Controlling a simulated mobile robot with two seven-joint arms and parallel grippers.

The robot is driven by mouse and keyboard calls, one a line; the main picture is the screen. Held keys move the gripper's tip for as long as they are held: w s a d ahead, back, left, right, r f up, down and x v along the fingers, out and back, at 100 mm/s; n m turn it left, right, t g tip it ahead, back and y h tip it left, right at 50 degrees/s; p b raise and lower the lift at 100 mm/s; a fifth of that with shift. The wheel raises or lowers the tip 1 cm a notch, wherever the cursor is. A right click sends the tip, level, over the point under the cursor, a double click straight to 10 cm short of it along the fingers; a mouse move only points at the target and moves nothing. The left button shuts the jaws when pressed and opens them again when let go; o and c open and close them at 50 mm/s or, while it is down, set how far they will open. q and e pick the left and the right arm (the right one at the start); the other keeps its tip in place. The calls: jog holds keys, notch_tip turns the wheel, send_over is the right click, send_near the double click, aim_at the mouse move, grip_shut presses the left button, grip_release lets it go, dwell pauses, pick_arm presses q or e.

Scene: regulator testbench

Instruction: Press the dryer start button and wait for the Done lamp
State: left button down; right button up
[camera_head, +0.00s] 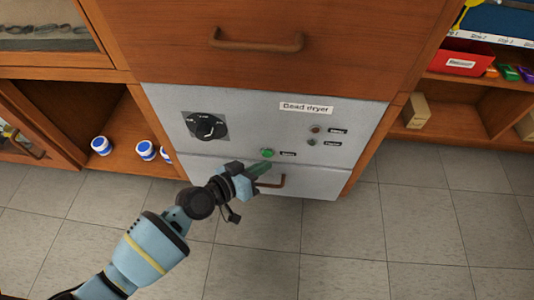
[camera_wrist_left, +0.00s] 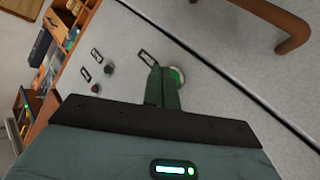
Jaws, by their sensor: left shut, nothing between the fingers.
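The grey dryer panel (camera_head: 245,118) carries a label reading "Bead dryer". The green button (camera_head: 267,153) sits low on the panel beside a small label; it also shows in the wrist view (camera_wrist_left: 178,76), partly behind my fingers. Two small lamps, a reddish-brown one (camera_head: 316,129) and a dark one (camera_head: 312,142), sit at the right beside labels too small to read. Neither looks lit. My left gripper (camera_head: 263,167) is shut and empty, its fingertips just below the button in the head view. I cannot tell whether they touch it. My right gripper is not in view.
A black dial (camera_head: 207,126) is on the panel's left. A drawer handle (camera_head: 270,183) sits close below my gripper, and a wooden drawer (camera_head: 300,60) is above. Open shelves flank the dryer, with white-and-blue jars (camera_head: 101,145) at left. The tiled floor is clear.

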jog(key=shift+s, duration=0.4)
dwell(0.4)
pick_arm(q)
jog(key=shift+w, duration=0.15)
jog(key=shift+w+b, duration=0.3)
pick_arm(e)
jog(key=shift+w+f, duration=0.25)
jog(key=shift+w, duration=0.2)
